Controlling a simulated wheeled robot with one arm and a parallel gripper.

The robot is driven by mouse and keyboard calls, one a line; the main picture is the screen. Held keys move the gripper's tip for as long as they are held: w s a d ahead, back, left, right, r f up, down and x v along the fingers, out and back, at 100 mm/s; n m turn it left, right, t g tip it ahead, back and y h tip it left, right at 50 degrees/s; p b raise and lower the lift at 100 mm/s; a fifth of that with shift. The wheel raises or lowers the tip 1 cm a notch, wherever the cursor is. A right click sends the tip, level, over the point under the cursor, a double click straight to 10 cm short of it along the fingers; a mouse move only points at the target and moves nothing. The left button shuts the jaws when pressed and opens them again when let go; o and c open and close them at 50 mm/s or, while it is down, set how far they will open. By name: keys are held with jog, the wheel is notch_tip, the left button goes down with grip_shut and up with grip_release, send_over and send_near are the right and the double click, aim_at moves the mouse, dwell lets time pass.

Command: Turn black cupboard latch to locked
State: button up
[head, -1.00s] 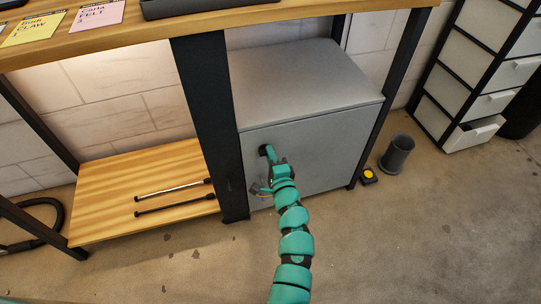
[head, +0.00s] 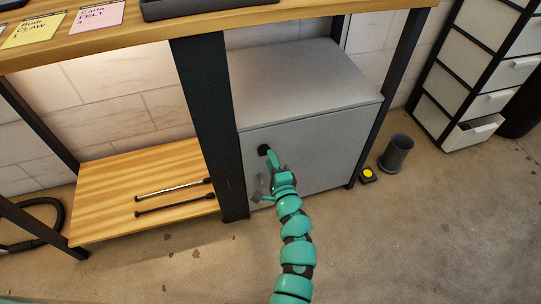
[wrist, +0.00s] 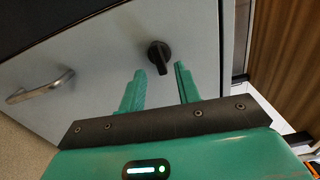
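The grey cupboard (head: 325,150) stands under the bench. Its black latch (wrist: 159,55) is a round knob with a grip bar on the door; in the wrist view the bar points down toward my gripper. The latch also shows as a dark spot in the head view (head: 263,149). My gripper (wrist: 158,85) is open, its two green fingers apart, with the latch bar just beyond and roughly between the fingertips. It does not appear to grip the latch. In the head view my gripper (head: 271,160) is at the door's upper left.
A metal door handle (wrist: 40,87) is beside the latch. The dark bench leg (head: 212,130) stands left of the cupboard. A grey bin (head: 396,153) and a yellow-topped black block (head: 368,175) are on the floor at right. Floor in front is clear.

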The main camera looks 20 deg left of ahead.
jog(key=p+v, duration=0.1)
jog(key=v, duration=0.8)
jog(key=shift+s+d, duration=0.15)
jog(key=shift+d, duration=0.1)
